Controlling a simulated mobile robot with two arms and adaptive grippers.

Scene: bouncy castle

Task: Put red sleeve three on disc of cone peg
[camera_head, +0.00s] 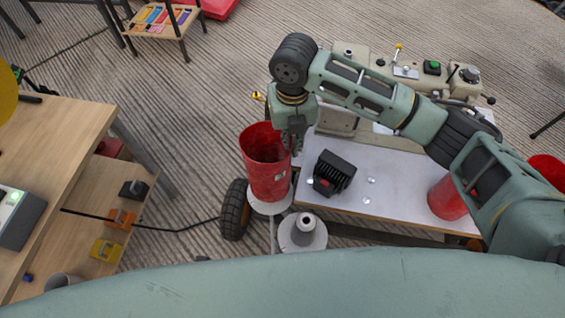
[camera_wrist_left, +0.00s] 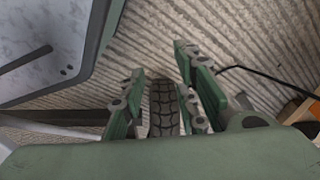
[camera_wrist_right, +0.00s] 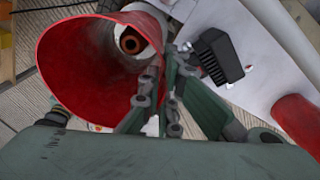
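A red sleeve (camera_head: 262,172), wide at the top, stands roughly upright over a pale disc (camera_head: 270,207) in the head view. In the right wrist view I look into the open sleeve (camera_wrist_right: 85,65); a peg top with a brown ring (camera_wrist_right: 130,41) shows at its far end. Whether the sleeve rests on the disc is unclear. My right gripper (camera_head: 292,143) is at the sleeve's right rim, its fingers (camera_wrist_right: 162,95) closed with the wall between them. Beside it is a bare grey cone peg (camera_head: 303,230) on a disc. My left gripper (camera_wrist_left: 160,95) is open and empty.
A pale table (camera_head: 385,185) holds a black ribbed block (camera_head: 332,172) and another red sleeve (camera_head: 445,198). More red (camera_head: 547,170) shows behind my right arm. A black wheel (camera_head: 235,210) stands left of the discs. A wooden shelf unit (camera_head: 60,150) is at left, with open floor between.

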